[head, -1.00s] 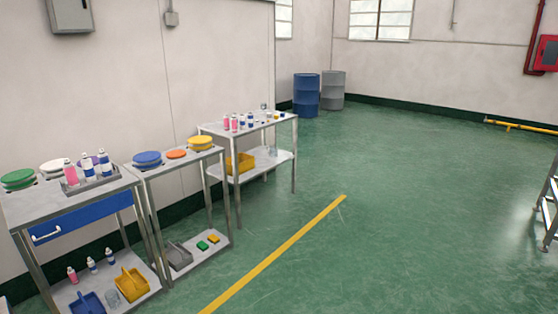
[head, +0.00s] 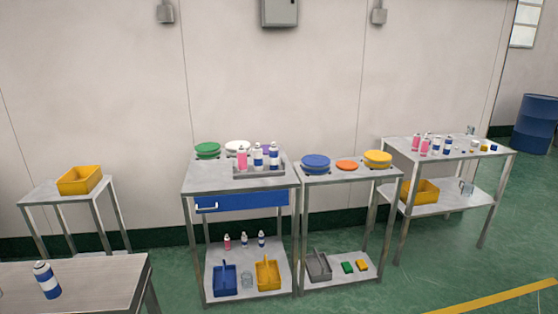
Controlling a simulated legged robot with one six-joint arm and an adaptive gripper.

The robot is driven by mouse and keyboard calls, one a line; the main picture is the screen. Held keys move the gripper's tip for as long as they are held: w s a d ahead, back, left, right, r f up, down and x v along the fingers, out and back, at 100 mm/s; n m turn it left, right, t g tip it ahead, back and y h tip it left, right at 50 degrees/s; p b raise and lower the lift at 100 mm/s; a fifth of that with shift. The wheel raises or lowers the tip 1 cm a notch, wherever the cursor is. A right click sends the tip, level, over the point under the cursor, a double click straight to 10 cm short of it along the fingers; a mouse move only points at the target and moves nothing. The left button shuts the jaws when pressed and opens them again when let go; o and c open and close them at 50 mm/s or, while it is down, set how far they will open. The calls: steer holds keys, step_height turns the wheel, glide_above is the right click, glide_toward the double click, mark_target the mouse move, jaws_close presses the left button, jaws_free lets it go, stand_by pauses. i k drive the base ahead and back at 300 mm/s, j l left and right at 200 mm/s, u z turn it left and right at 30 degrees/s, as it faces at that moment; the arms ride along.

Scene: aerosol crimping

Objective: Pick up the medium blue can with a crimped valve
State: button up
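Several white-and-blue cans show in the head view. One can (head: 46,281) stands on the near table at the lower left. Two more, a left blue can (head: 258,158) and a right blue can (head: 273,156), stand in a grey tray (head: 240,173) beside a pink can (head: 242,158). Two smaller blue cans (head: 245,241) stand on the shelf below. Other blue and pink cans (head: 436,146) stand on the right table. The valves are too small to tell whether they are crimped, and which can is medium is unclear. My gripper is not in view.
The drawer table (head: 200,185) carries round coloured lids, with blue and yellow bins on its lower shelf. A second table (head: 335,176) stands right against it. A yellow bin (head: 80,180) sits on a left table. Green floor (head: 400,290) is clear at the lower right.

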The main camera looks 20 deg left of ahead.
mark_target(44, 276)
steer(key=i+j+u, duration=0.1)
steer(key=i+u, duration=0.45)
steer(key=u, duration=0.25)
steer(key=i+u, duration=0.4)
steer(key=i+l+u, duration=0.15)
steer(key=u, duration=0.25)
steer(key=i+u, duration=0.2)
steer(key=u, duration=0.2)
steer(key=i+u, duration=0.25)
steer(key=u, duration=0.15)
steer(key=i+u, duration=0.2)
steer(key=u, duration=0.15)
steer(key=i+l+u, duration=0.2)
steer(key=u, duration=0.2)
steer(key=i+l+u, duration=0.25)
steer(key=u, duration=0.15)
steer(key=i+l, duration=0.05)
steer(key=i, duration=0.05)
